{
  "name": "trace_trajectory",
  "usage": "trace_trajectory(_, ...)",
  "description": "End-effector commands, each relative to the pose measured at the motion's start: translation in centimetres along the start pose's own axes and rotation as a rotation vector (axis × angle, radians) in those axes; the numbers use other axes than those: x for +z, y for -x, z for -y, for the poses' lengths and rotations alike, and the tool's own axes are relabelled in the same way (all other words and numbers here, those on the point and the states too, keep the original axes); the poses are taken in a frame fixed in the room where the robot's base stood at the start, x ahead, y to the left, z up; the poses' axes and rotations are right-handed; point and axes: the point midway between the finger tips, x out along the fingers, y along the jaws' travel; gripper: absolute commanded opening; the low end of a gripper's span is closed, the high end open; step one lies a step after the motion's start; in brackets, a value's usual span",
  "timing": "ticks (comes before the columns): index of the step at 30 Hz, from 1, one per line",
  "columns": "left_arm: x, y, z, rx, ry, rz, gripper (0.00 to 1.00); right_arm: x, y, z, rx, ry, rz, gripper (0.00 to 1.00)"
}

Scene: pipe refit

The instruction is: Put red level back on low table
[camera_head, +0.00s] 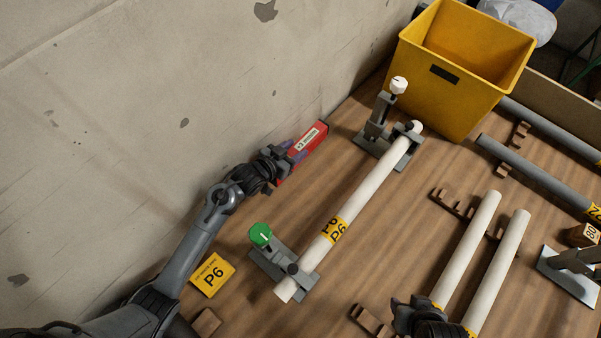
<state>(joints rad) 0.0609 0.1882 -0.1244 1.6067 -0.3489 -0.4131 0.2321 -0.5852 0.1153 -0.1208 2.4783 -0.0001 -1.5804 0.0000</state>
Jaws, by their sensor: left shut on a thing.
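The red level (316,136) is a red bar with a white label, near the wall in the upper middle of the head view. My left gripper (283,158) is shut on the red level, near its lower-left end. Part of the level is hidden behind the gripper. I cannot tell whether the level touches the wooden surface or is held above it. My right gripper (408,314) is at the bottom edge, by the lower end of a white pipe (470,245). Its fingers are not clear enough to show whether it is open or shut. I cannot make out which surface is the low table.
A white pipe labelled P6 (350,209) lies in two clamps, one with a green knob (260,234) and one with a white knob (398,85). A yellow bin (460,104) stands at the back. Grey pipes (535,172) lie right. A yellow P6 card (212,275) lies left.

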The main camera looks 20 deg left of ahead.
Motion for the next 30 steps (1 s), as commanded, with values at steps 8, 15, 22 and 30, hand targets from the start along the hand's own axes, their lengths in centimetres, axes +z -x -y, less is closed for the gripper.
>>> trace_trajectory(8, 2.8, -1.2, 0.0, 0.001, 0.0, -0.002, 0.02, 0.6, -2.3, 0.1, -0.001, -0.001, -0.006, 0.43)
trace_trajectory(15, 5.3, -2.3, 0.0, 0.001, 0.001, -0.002, 0.02, 0.8, -3.3, 0.0, 0.002, 0.001, -0.007, 0.43)
trace_trajectory(22, 7.2, -3.1, 0.0, 0.0, 0.0, -0.001, 0.02, 1.2, -4.3, -0.1, 0.008, 0.009, -0.006, 0.43)
trace_trajectory(30, 8.9, -3.9, 0.1, 0.0, -0.001, -0.003, 0.02, 1.4, -5.0, -0.1, 0.009, 0.009, -0.006, 0.43)
